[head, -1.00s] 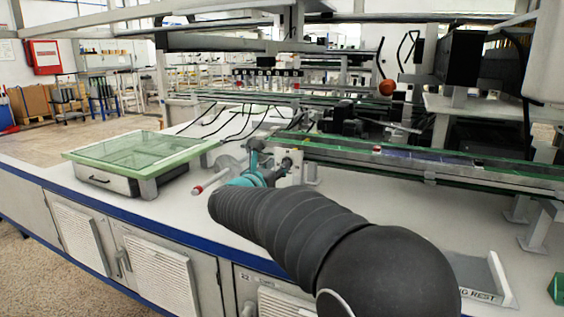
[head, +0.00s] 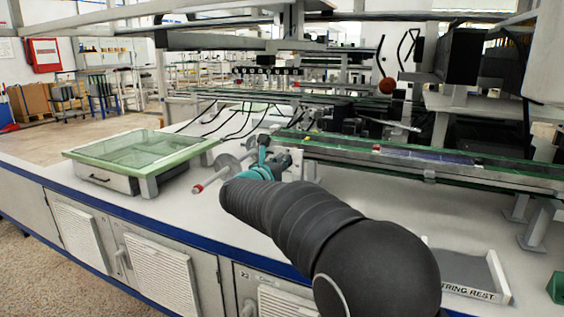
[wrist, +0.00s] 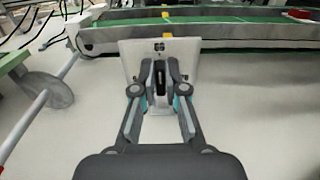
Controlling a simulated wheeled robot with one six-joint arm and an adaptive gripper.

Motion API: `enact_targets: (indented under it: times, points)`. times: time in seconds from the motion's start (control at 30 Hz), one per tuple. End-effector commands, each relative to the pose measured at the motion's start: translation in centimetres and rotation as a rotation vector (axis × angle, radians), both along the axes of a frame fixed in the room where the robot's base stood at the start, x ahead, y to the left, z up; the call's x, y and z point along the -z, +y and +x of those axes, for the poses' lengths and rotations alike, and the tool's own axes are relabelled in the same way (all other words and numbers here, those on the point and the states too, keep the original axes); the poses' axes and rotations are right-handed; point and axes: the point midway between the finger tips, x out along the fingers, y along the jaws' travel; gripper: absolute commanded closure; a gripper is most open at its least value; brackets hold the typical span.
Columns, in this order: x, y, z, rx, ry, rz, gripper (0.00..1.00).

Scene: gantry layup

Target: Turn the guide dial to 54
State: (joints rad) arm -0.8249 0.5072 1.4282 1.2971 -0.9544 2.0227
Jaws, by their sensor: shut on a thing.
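The guide dial (wrist: 160,76) shows in the wrist view as a dark knob in front of a pale plate (wrist: 133,58) on the near side of the conveyor. My gripper (wrist: 160,70) is shut on the dial, one finger on each side of it. The fingers hide much of the knob. A small dark marking or window (wrist: 158,46) sits high on the plate, too small to read. A yellow pointer or tab (wrist: 166,35) stands above it. In the head view my gripper (head: 268,158) is at the conveyor's left end, and my arm hides the dial.
A conveyor (head: 430,168) with green edges runs behind the plate. A grey disc on a rod with a red tip (head: 198,188) stands just left of my gripper. A green-framed glass box (head: 140,150) is further left. A string rest tray (head: 470,280) lies at the right front.

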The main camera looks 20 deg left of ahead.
Motion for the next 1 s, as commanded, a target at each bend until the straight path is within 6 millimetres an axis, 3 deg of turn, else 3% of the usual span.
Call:
enact_targets:
  times: [0.37, 1.0]
  points:
    - [-0.06, 0.21, -0.01, -0.002, 0.008, -0.099, 1.00]
    - [0.10, 0.99, 0.05, -0.002, 0.052, -0.669, 1.00]
